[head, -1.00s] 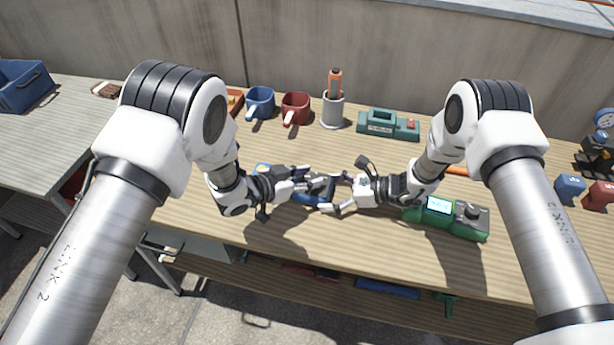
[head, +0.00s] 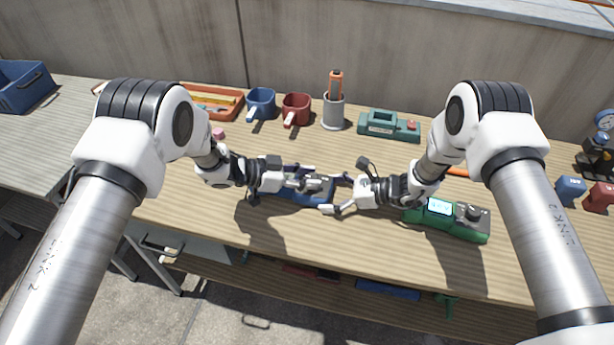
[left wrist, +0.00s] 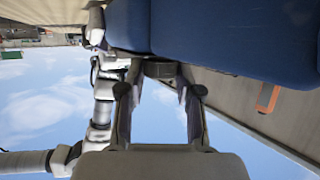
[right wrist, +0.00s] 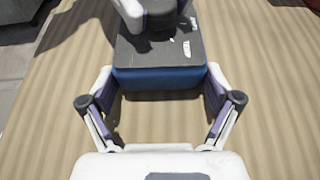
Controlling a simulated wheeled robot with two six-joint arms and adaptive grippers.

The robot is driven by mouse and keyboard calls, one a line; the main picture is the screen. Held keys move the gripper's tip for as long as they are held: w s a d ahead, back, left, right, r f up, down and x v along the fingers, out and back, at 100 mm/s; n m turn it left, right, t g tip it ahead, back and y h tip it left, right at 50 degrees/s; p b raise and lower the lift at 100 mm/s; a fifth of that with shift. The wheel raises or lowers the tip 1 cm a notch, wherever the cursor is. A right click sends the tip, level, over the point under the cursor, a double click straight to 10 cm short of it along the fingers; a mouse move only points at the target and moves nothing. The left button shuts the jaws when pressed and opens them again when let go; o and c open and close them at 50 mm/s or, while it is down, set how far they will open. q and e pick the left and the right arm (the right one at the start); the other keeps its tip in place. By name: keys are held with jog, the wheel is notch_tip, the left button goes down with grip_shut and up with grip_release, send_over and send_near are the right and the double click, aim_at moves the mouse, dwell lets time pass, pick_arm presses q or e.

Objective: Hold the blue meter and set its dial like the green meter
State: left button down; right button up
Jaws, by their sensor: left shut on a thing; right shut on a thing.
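The blue meter (head: 290,197) lies on the wooden bench at mid-table, partly hidden under my left gripper (head: 310,180). Its blue body fills the top of the left wrist view (left wrist: 225,35). In that view my left gripper's fingers close on its black dial (left wrist: 160,69). My right gripper (head: 338,195) is shut on the right end of the blue meter; the right wrist view shows a finger at each side of the body (right wrist: 160,80). The blue meter's display and dial marking cannot be read. The green meter (head: 460,230) sits at right, with a lit screen and a dark dial.
A blue mug (head: 261,101), a red mug (head: 295,107), a grey cup with an orange-handled tool (head: 333,110) and a teal device (head: 385,125) stand along the back. An orange tray (head: 215,108) is back left. Blue and red blocks (head: 570,188) are far right. The front bench strip is clear.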

pick_arm(q)
jog(key=c, duration=0.8)
grip_release()
jog(key=shift+o, duration=0.2)
jog(key=v, duration=1.2)
